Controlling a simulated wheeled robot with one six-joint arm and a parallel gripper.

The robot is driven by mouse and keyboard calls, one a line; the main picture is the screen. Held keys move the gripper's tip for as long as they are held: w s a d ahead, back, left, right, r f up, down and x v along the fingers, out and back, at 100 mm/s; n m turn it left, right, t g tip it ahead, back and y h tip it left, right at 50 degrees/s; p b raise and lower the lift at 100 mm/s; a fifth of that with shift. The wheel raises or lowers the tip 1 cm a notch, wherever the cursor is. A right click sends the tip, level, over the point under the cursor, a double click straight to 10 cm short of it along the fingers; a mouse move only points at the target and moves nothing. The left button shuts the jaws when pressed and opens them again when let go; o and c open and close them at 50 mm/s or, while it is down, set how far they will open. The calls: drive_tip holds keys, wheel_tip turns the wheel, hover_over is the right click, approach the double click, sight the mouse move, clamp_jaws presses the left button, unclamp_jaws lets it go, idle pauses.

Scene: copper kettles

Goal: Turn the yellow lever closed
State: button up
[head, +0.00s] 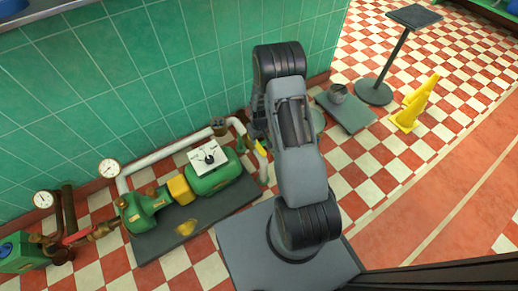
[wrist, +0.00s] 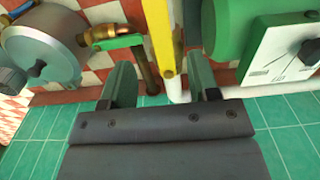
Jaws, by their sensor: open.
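The yellow lever (wrist: 163,40) stands as a long bar near the middle of the wrist view, with a bolt on its side near its lower end. My gripper (wrist: 163,82) is open, one finger on each side of the lever's line. I cannot tell if the lever lies between the fingers or just beyond them. In the head view, a small piece of the yellow lever (head: 262,147) shows beside the white pipe (head: 180,146), left of my arm. My arm hides the gripper there.
In the wrist view, a green handle (wrist: 110,43) on a brass fitting is left of the lever, and a green box with a dial (wrist: 285,52) is right. A round grey housing (wrist: 42,45) is far left.

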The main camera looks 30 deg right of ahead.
sight(259, 148)
wheel_tip(259, 148, down, 7)
drive_tip(key=shift+f+b, duration=0.1)
drive_tip(key=shift+b, duration=1.05)
clamp_jaws()
drive_tip(key=shift+a, duration=0.1)
